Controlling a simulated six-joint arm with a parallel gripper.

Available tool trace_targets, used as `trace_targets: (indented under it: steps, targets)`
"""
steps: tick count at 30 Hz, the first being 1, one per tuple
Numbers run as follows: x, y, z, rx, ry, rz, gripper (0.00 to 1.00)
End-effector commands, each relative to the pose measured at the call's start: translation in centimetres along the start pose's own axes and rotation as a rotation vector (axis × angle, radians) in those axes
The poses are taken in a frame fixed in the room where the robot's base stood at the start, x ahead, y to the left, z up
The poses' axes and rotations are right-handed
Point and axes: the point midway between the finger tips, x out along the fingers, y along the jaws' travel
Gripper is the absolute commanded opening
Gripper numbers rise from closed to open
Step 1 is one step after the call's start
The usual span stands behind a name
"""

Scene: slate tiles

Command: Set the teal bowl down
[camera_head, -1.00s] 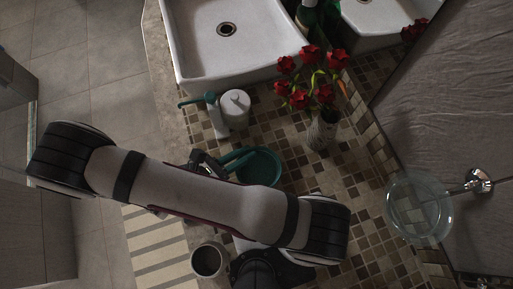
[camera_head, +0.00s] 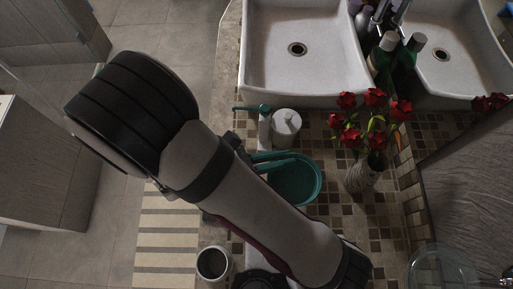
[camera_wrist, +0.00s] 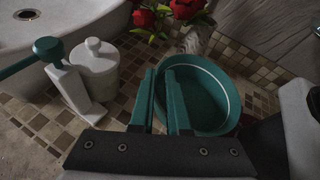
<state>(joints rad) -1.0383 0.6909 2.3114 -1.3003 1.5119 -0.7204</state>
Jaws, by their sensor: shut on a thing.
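The teal bowl (camera_head: 302,184) is at the mosaic-tiled counter, below the white lidded jar and left of the flower vase. It also shows in the wrist view (camera_wrist: 213,108), upright, with its open inside visible. My gripper (camera_wrist: 164,76) has teal fingers shut on the bowl's near-left rim. In the head view my gripper (camera_head: 272,158) reaches over the bowl's upper left side, and my arm covers part of the view below it. I cannot tell whether the bowl's base touches the counter.
A white lidded jar (camera_head: 286,128) and a teal-topped pump dispenser (camera_head: 264,128) stand close above the bowl. A vase (camera_head: 362,177) with red flowers stands to its right. A dark-filled cup (camera_head: 212,263) is at lower left. Sinks (camera_head: 300,80) lie behind. Bare tiles show right of the bowl.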

Motion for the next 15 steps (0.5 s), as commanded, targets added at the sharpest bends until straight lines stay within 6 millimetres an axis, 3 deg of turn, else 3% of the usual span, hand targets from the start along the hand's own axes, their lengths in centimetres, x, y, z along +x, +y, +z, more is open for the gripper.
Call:
trace_targets:
  steps: [5,9,15]
  targets:
    - [-3.4,2.6,-2.4,-0.079,-0.028,0.189,0.00]
    - [-8.6,4.7,-6.0,-0.185,-0.064,0.435,0.00]
    - [-15.8,5.2,-11.5,-0.324,-0.113,0.751,0.00]
